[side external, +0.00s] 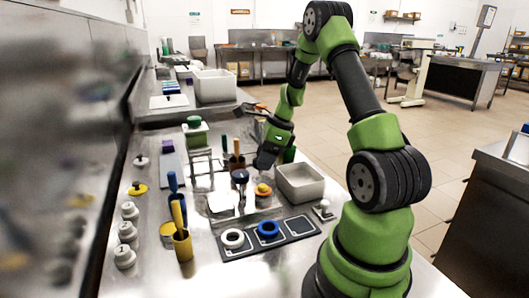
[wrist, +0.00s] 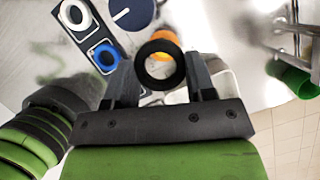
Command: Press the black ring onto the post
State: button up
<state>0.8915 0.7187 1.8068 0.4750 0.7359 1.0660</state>
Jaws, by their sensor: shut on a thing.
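My gripper (wrist: 160,60) is shut on the black ring (wrist: 160,82), which sits between the two fingertips in the wrist view. An orange piece (wrist: 166,36) shows just behind the ring and is partly hidden by it. In the side view my gripper (side external: 266,160) is above the orange-and-yellow piece (side external: 263,189) on the counter, with a visible gap. The black ring cannot be told apart from the dark fingers there. I cannot make out a bare post clearly in either view.
A dark tray (side external: 291,239) holds a white ring (side external: 232,238) and a blue ring (side external: 268,229) in front. A grey bin (side external: 318,187) stands to the right, and a dark-blue-topped knob (side external: 240,176) to the left. A green cylinder (wrist: 291,77) is close by.

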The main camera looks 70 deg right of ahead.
aim_at(264, 185)
jog(key=shift+f+n, duration=0.4)
jog(key=shift+f, duration=2.5)
jog(key=shift+f, duration=0.7)
jog(key=o, duration=0.4)
jog(key=c, duration=0.4)
jog(key=shift+f, duration=0.45)
